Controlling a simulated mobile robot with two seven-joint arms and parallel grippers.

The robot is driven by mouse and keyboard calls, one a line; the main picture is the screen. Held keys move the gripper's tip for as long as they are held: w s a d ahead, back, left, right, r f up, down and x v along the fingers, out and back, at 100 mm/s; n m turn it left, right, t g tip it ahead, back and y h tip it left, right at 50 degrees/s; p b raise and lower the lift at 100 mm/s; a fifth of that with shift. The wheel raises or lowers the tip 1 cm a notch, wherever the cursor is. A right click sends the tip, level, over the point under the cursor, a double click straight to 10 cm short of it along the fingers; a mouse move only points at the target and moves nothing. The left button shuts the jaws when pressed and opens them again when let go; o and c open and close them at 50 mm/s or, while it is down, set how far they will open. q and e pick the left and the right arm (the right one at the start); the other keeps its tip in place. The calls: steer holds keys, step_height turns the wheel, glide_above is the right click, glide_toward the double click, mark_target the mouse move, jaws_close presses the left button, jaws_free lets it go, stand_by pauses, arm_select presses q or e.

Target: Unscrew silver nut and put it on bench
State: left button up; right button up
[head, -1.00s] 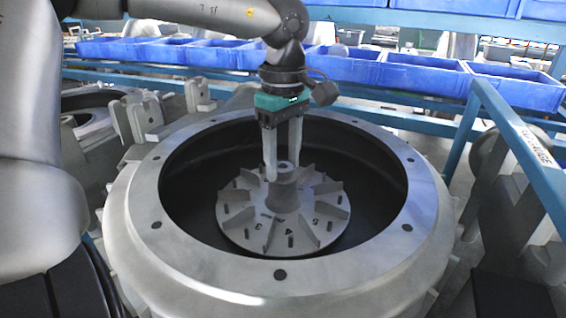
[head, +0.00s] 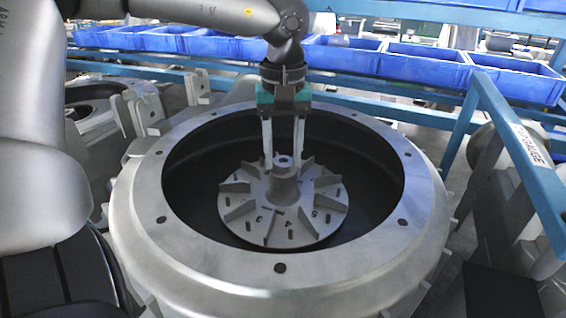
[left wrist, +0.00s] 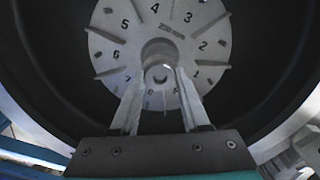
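The silver nut (head: 284,160) appears as a small pale ring with a dark centre on top of the hub (head: 284,185) of the finned impeller (head: 245,218). In the left wrist view the nut (left wrist: 160,73) shows between the fingertips. My left gripper (head: 283,162) points straight down over the hub, with one finger on each side of its top. The fingers are apart, with gaps beside the nut in the left wrist view, where the gripper (left wrist: 160,82) looks open. Whether a fingertip touches the hub cannot be told. My right gripper is not in view.
The impeller sits deep inside a round grey housing (head: 200,252) with a raised bolted rim. A blue rail (head: 520,150) stands at the right. Blue bins (head: 420,68) line a rack behind. Metal castings (head: 140,110) lie at the left.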

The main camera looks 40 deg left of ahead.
arm_select(q)
jaws_close()
